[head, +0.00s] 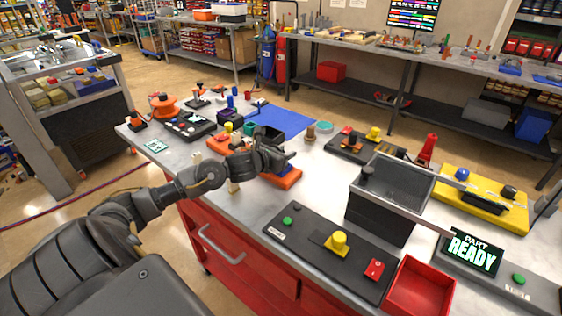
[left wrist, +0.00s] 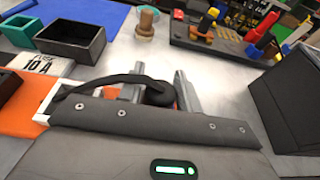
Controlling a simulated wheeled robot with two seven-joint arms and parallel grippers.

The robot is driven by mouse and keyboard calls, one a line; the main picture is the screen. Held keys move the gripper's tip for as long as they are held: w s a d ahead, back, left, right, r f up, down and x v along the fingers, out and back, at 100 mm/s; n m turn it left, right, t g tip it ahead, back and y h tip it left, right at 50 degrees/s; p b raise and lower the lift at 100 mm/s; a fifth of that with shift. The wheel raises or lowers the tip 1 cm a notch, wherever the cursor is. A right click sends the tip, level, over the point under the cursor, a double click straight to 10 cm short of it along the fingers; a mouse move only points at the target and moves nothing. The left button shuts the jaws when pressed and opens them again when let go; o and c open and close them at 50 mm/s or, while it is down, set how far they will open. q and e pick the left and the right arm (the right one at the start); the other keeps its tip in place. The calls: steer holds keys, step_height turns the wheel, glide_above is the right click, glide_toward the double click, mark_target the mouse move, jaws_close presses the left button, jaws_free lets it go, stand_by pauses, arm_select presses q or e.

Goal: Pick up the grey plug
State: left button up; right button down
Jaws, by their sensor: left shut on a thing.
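My left gripper (head: 278,156) reaches over the workbench from the left, above an orange base (head: 288,179). In the left wrist view its two grey fingers (left wrist: 156,84) stand on either side of a dark, rounded thing, which looks like the grey plug (left wrist: 160,94). The gripper is shut on it. A dark curved strap runs from it to the left. The gripper body hides the plug's lower part, and I cannot tell whether it touches the orange base. My right gripper is not in view.
An open black box (left wrist: 75,42) and a small green bin (left wrist: 20,30) stand close by. A dark bin (head: 385,208), a black button panel (head: 310,238) and a red tray (head: 421,287) stand to the right. Bare bench top lies between the gripper and the panel.

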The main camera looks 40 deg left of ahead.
mark_target(281, 149)
arm_select(q)
steer(key=shift+r, duration=0.15)
steer(key=shift+c, duration=0.4)
steer(key=shift+r, duration=0.2)
steer(key=r, duration=0.3)
steer(key=shift+s+a+r, duration=0.2)
steer(key=shift+s+a, duration=0.05)
steer(key=s+a+r+b, duration=0.3)
steer(key=s+a+r, duration=0.4)
steer(key=s+r, duration=0.2)
steer(key=shift+s+a, duration=0.25)
steer(key=shift+s, duration=0.7)
